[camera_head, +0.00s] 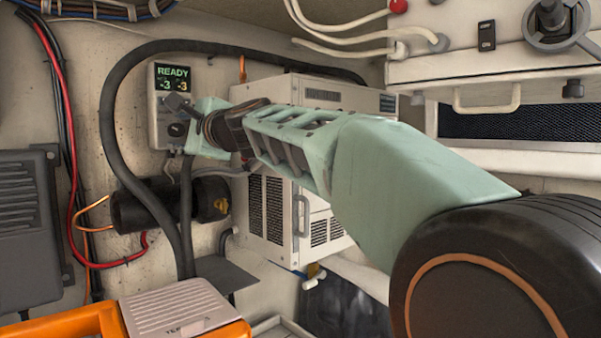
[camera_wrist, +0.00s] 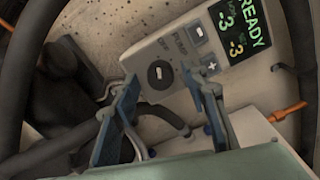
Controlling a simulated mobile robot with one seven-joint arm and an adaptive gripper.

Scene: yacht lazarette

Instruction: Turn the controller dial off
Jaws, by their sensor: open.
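The controller (camera_head: 162,82) is a pale wall box at the upper left in the head view, its screen reading READY with -3 and -3. The wrist view shows the controller face (camera_wrist: 215,50) tilted, with plus and minus buttons. Its dark round dial (camera_wrist: 160,73) bears a pale pointer mark; small lettering around it is hard to read. The dial (camera_head: 177,129) also shows in the head view beside my fingers. My gripper (camera_wrist: 160,82) is open and empty. Its two fingers appear on either side of the dial in the wrist view; contact cannot be told.
A thick black hose (camera_head: 107,110) loops around the controller. A black cylinder (camera_head: 165,203) is mounted below it. A vented white cabinet (camera_head: 278,213) stands right of it, behind my arm. An orange case (camera_head: 75,322) sits at the lower left. Cables run along the left wall.

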